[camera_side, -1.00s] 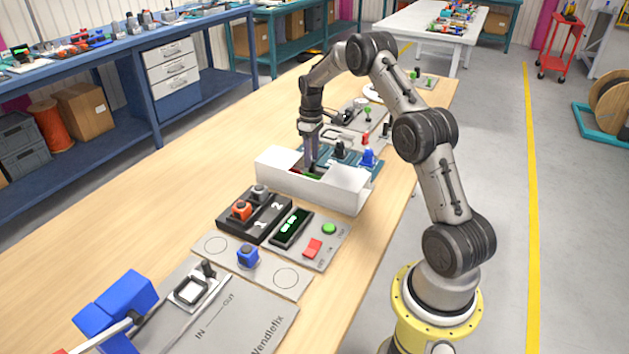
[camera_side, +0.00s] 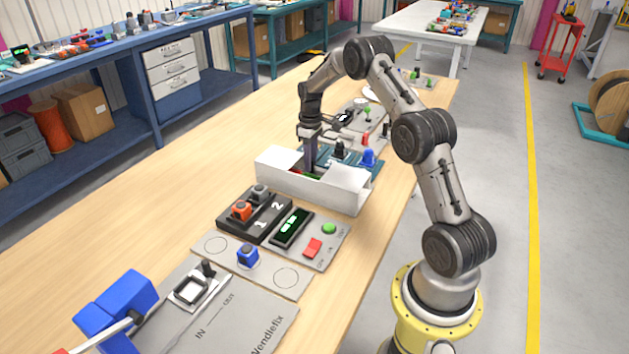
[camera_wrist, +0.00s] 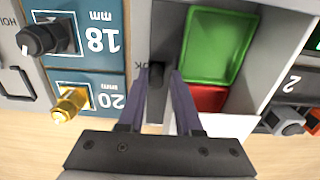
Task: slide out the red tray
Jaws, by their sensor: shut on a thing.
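The red tray (camera_wrist: 207,98) shows as a small red patch in the wrist view, beside a larger green tray (camera_wrist: 216,45). Both sit inside the white open-topped housing (camera_side: 300,188), whose walls hide most of them in the side view. My gripper (camera_wrist: 157,75) points down at the far side of the housing. Its fingers are closed around a small dark knob (camera_wrist: 156,70) on a grey strip beside the green tray. I cannot tell whether this knob is joined to the red tray. The gripper also shows in the side view (camera_side: 310,166).
A blue gauge board (camera_wrist: 92,60) marked 18 and 20 mm, with black and gold knobs, lies close beside the fingers. A numbered black block (camera_side: 256,214) and a grey switch panel (camera_side: 308,240) stand in front of the housing. Bare wooden table (camera_side: 190,185) lies left.

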